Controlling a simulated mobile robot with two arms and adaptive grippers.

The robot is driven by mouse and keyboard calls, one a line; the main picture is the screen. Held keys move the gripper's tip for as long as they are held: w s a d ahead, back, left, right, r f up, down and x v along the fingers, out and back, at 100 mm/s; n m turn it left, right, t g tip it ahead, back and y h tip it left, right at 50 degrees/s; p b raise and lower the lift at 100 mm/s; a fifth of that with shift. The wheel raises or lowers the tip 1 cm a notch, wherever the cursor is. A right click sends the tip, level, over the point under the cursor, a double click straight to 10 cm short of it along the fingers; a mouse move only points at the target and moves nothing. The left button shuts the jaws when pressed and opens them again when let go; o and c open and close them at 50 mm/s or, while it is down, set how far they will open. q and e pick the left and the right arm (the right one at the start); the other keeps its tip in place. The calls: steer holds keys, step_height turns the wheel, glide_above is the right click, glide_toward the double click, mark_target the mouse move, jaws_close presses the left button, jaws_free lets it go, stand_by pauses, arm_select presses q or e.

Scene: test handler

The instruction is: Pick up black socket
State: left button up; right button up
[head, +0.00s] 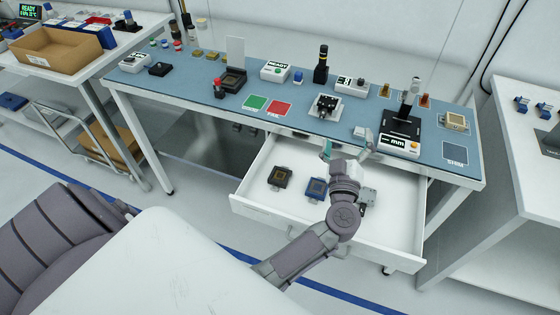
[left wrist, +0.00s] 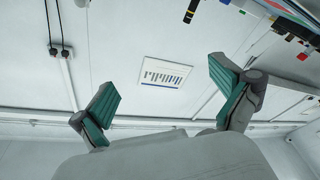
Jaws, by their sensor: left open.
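The black socket (head: 280,177) lies flat in the left part of the open white drawer (head: 262,213), under the blue bench. A blue socket (head: 316,188) lies just right of it. My left gripper (head: 348,147) is open and empty, above the back of the drawer, up and to the right of both sockets. My right gripper is not in view.
The blue bench top (head: 210,88) above the drawer holds several devices, a green pad (head: 255,103) and a red pad (head: 279,108). A white table (head: 500,150) stands at the right, and a cardboard box (head: 62,48) at the left.

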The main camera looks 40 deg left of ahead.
arm_select(q)
steer(key=s+a+f+n+g+y, duration=0.1)
steer(key=s+f+g, duration=0.1)
steer(key=f+g, duration=0.2)
steer(key=s+a+f+n+g+y, duration=0.1)
steer(key=s+f+g, duration=0.2)
steer(key=g, duration=0.3)
steer(key=s+a+f+n+g+y, duration=0.1)
steer(key=s+f+n+g, duration=0.1)
steer(key=f+g, duration=0.3)
steer(key=shift+s+f+g+y, duration=0.3)
steer(key=shift+f+g+y, duration=0.1)
steer(key=shift+f, duration=0.15)
steer(key=shift+s+a+f, duration=0.15)
steer(key=shift+s+f, duration=0.05)
steer(key=shift+f, duration=0.05)
steer(key=b, duration=0.5)
glide_toward(279, 174)
steer(key=x, duration=0.2)
steer(key=shift+s+a+f, duration=0.15)
steer(key=shift+a+f, duration=0.1)
steer(key=shift+f, duration=0.1)
steer(key=b+x, duration=0.4)
steer(key=shift+w+a+f, duration=0.2)
steer(key=shift+w+a, duration=0.05)
steer(key=shift+a+b, duration=0.3)
steer(key=shift+a, duration=0.15)
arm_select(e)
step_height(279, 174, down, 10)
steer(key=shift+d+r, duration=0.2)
